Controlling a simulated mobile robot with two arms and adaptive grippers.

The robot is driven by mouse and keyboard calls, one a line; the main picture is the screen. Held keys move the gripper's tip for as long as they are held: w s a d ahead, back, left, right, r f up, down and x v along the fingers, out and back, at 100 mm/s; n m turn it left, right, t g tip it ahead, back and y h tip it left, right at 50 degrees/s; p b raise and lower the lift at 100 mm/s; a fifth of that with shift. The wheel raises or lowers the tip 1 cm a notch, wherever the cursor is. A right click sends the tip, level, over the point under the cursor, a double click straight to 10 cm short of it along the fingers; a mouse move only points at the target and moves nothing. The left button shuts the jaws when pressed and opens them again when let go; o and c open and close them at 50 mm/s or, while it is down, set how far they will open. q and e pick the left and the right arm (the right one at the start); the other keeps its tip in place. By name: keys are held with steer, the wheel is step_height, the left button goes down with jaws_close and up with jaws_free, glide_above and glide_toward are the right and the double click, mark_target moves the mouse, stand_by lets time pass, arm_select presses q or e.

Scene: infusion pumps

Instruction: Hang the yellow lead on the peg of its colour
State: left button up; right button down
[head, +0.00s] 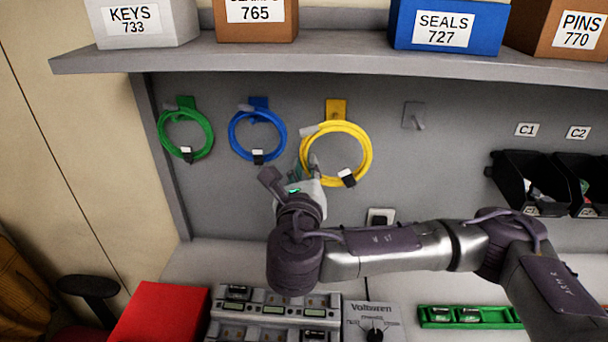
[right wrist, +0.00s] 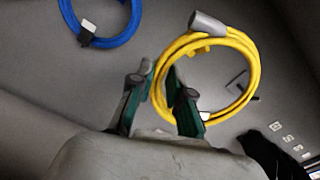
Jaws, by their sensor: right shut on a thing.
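The yellow lead (head: 369,152) is a coil with a grey connector and a black-and-white tag, upright against the grey back panel. Its top crosses in front of the yellow peg's plate (head: 336,108). In the right wrist view the yellow lead (right wrist: 252,72) shows the yellow peg (right wrist: 203,48) just inside its upper edge; I cannot tell whether the coil rests on it. My right gripper (head: 308,168) is shut on the coil's lower left side; its fingers (right wrist: 160,88) lie either side of the cable. My left gripper is not in view.
A green lead (head: 162,130) and a blue lead (head: 233,135) hang on matching pegs to the left. A grey peg (head: 414,116) to the right is bare. A shelf (head: 330,52) with boxes juts out above. Black bins (head: 520,190) are at right; a charger (head: 270,315) stands below.

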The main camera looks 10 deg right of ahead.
steer(key=shift+w+d, duration=0.15)
steer(key=shift+w, duration=0.25)
steer(key=shift+b+x, duration=0.6)
steer(key=shift+x, duration=0.9)
steer(key=shift+b+x, duration=1.2)
steer(key=shift+x, duration=2.35)
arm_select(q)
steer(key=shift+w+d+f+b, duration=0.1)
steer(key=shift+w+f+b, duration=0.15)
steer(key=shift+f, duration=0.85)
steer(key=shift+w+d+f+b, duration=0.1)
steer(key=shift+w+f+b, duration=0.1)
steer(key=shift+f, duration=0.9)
arm_select(e)
steer(key=shift+f, duration=1.1)
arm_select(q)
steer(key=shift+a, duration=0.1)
arm_select(e)
steer(key=c, duration=1)
jaws_free()
